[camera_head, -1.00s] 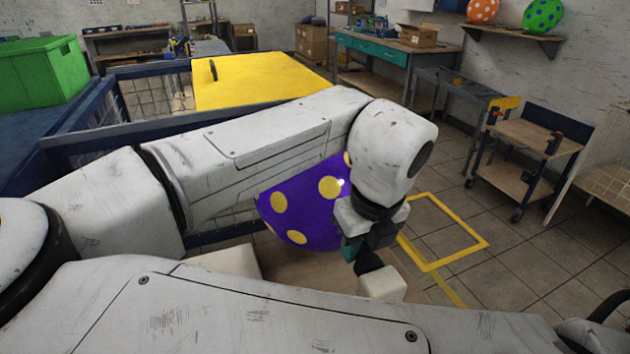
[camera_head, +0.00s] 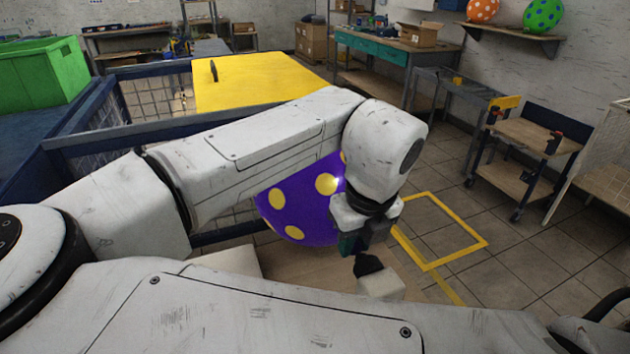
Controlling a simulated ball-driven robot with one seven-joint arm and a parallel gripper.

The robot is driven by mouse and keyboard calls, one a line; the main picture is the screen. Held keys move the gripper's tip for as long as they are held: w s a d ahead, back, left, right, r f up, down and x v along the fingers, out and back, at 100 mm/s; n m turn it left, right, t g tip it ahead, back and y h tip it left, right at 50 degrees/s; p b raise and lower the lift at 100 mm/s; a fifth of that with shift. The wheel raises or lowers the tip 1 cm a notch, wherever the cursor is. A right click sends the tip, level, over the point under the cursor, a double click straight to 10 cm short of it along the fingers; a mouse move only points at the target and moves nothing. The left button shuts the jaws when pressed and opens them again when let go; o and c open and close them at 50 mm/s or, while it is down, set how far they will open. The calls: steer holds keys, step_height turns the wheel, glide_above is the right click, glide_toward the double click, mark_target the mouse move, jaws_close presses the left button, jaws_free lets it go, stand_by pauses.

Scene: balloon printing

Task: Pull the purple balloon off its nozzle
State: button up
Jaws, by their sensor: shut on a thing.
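The purple balloon (camera_head: 300,212) with yellow dots is partly hidden behind my arm and wrist. My gripper (camera_head: 352,243) points down at the balloon's right side and is shut on the balloon at its neck end; the fingertips and the neck are small and dark here. A black nozzle (camera_head: 368,265) on a pale block stands just below and to the right of my gripper. The nozzle's top shows, with a small gap seen between it and the fingers. I cannot make out whether any of the neck still touches the nozzle.
A blue-framed mesh enclosure with a yellow top (camera_head: 260,80) stands behind my arm. A green crate (camera_head: 40,75) is at the far left. A wooden-shelved cart (camera_head: 530,137) stands at right. Floor inside the yellow square marking (camera_head: 435,235) is clear. Orange and green balloons sit on a wall shelf.

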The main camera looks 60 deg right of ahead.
step_height(320, 180, up, 17)
steer(key=p, duration=1.5)
